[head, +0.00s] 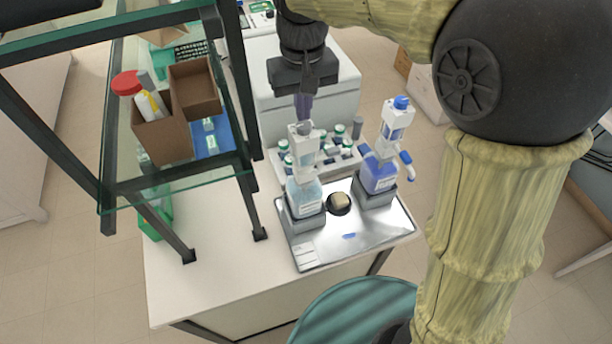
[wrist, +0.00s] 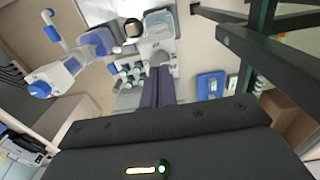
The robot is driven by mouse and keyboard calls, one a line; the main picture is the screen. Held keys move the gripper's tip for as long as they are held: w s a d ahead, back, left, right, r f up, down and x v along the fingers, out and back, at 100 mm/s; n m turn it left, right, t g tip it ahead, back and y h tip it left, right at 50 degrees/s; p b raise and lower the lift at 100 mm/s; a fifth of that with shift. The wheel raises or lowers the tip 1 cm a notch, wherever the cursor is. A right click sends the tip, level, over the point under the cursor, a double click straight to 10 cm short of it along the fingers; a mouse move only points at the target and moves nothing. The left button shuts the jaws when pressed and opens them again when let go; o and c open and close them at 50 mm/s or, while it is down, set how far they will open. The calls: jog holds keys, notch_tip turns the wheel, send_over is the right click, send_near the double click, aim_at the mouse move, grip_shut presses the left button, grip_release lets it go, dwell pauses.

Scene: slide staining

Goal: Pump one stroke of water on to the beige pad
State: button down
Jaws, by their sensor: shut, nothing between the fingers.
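The beige pad (head: 341,200) sits in a small round black holder on a metal tray (head: 345,242), between two pump bottles. The left bottle (head: 304,196) holds pale bluish liquid and has a white pump head (head: 303,140). The right bottle (head: 379,176) holds deeper blue-violet liquid and has a blue cap. I cannot read which label says water. My gripper (head: 304,117) is shut and empty, pointing down just over the left pump head; I cannot tell whether it touches. In the wrist view, the shut fingers (wrist: 158,70) overlap the left bottle's region, and the pad (wrist: 132,29) shows beyond.
A rack of small white vials with green caps (head: 340,131) stands behind the bottles. A glass-shelved stand (head: 180,188) with brown boxes (head: 194,87) rises on the left. A teal stool (head: 355,310) is in front.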

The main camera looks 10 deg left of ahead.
jog(key=shift+s, duration=0.1)
jog(key=shift+f+b, duration=0.35)
jog(key=shift+f, duration=0.2)
jog(key=shift+f+b, duration=0.45)
jog(key=shift+f, duration=0.45)
dwell(0.7)
jog(key=shift+r+p, duration=1.35)
jog(key=shift+r, duration=0.1)
jog(key=shift+r, duration=0.1)
